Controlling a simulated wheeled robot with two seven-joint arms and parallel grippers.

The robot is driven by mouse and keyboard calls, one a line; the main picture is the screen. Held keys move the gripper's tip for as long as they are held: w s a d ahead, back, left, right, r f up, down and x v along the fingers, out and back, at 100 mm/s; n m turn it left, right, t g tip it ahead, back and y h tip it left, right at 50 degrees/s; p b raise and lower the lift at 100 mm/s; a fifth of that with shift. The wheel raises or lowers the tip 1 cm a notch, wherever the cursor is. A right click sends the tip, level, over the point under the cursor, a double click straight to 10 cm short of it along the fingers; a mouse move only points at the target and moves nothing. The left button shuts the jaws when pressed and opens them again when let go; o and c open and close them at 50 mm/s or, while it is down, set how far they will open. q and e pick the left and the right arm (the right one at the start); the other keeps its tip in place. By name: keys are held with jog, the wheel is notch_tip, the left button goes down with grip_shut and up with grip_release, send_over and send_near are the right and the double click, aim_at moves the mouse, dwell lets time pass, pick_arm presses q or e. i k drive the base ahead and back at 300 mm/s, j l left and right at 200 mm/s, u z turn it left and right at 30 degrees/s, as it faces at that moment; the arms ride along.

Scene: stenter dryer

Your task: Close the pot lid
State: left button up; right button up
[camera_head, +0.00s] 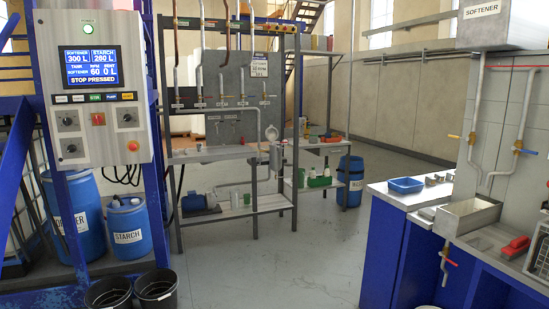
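A small metal pot (277,155) is fixed by the right-hand post of the grey pipe stand, in the middle of the view and some way off. A round, disc-like piece that looks like its lid (271,133) stands raised above the pot at its upper left, so the pot looks open. The inside of the pot is too small to make out. Neither of my grippers is in view.
A control panel (98,90) on a blue frame stands at near left, with blue drums (129,228) and black buckets (158,291) below. A blue counter with a metal sink (467,217) stands at right. The grey floor (275,265) between is clear.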

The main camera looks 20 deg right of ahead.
aim_at(271, 133)
jog(key=i+l+z, duration=0.35)
jog(key=i+z, duration=0.6)
jog(key=i, duration=2)
jog(key=i+l, duration=0.1)
jog(key=i, duration=2.15)
